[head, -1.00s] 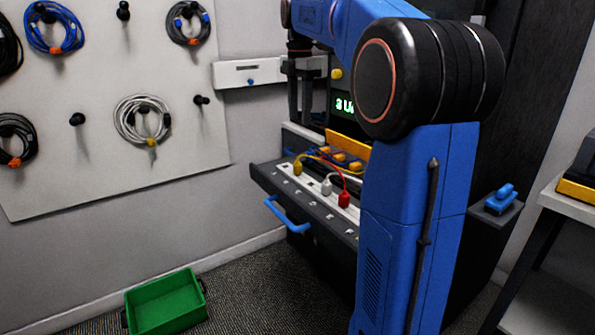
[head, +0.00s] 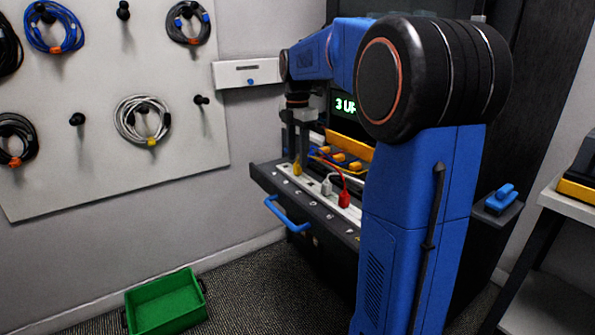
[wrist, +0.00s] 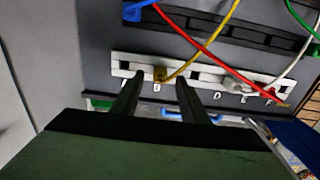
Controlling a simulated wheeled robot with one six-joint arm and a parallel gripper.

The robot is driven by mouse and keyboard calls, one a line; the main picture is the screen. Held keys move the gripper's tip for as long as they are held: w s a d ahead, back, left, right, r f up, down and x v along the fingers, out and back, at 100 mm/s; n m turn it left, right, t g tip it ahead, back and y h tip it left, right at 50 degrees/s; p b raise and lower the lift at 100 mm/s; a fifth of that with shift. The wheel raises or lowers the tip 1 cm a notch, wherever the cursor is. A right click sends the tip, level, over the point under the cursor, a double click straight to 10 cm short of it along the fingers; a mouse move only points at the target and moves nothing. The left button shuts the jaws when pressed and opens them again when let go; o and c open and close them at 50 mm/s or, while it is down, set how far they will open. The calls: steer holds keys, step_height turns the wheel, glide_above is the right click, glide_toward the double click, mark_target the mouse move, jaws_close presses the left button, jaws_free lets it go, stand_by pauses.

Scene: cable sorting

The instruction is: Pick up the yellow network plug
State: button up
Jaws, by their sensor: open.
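The yellow network plug (head: 297,168) sits in the white socket strip (head: 312,190) on the dark shelf, at its left end in the head view. In the wrist view the yellow plug (wrist: 160,73) is at the slot by the letter B, with its yellow cable running up and right. My gripper (head: 297,158) is open and points down at the plug. In the wrist view its two dark fingers (wrist: 160,84) lie one on each side of the plug, with gaps visible. I cannot tell how far down they reach.
A white plug (head: 327,186) and a red plug (head: 344,200) stand in the same strip to the right. Their cables and the yellow one run close together behind. A blue handle (head: 287,217) juts from the shelf front. A green bin (head: 165,300) is on the floor.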

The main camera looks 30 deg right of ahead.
mark_target(297, 163)
steer(key=shift+f, duration=0.8)
jaws_close()
steer(key=shift+r, duration=0.15)
step_height(297, 163, up, 13)
steer(key=shift+r, duration=0.15)
stand_by(0.6)
